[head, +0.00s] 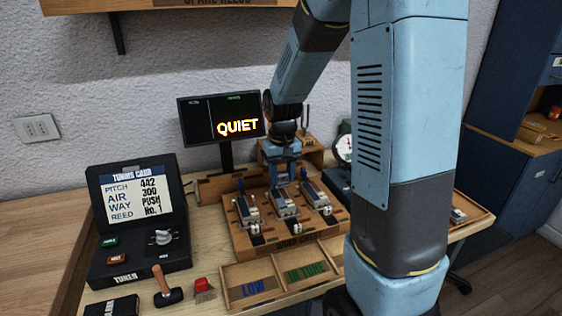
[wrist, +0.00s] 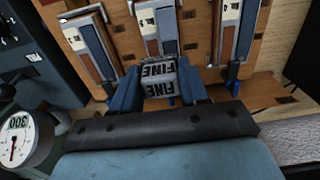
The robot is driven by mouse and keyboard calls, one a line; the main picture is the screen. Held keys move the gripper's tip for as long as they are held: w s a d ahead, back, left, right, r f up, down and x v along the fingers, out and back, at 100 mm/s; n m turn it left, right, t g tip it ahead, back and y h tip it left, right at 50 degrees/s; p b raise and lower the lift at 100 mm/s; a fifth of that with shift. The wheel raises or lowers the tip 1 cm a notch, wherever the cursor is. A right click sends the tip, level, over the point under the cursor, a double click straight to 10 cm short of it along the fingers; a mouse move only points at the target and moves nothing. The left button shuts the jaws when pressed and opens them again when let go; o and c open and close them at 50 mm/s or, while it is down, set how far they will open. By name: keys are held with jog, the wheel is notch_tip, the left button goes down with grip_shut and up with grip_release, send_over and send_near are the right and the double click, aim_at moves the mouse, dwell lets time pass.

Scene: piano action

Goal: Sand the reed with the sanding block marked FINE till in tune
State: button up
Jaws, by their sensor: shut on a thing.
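My gripper (wrist: 160,95) is shut on a grey sanding block (wrist: 160,77) marked FINE, seen in the wrist view between the two blue fingers. The block is at the near end of the middle reed unit (wrist: 152,25); I cannot tell whether it touches the reed. In the head view my gripper (head: 285,176) is over the middle unit (head: 284,204) on the wooden reed board (head: 285,242); the block is hidden there. The monitor (head: 221,118) reads QUIET. The tuning card (head: 139,196) reads pitch 442, air 300, way push, reed No. 1.
Similar units stand on the left (head: 246,212) and right (head: 316,197). A round gauge (wrist: 22,139) marked 300 is at left in the wrist view.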

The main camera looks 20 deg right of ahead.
jog(key=shift+r, duration=2.25)
dwell(3.3)
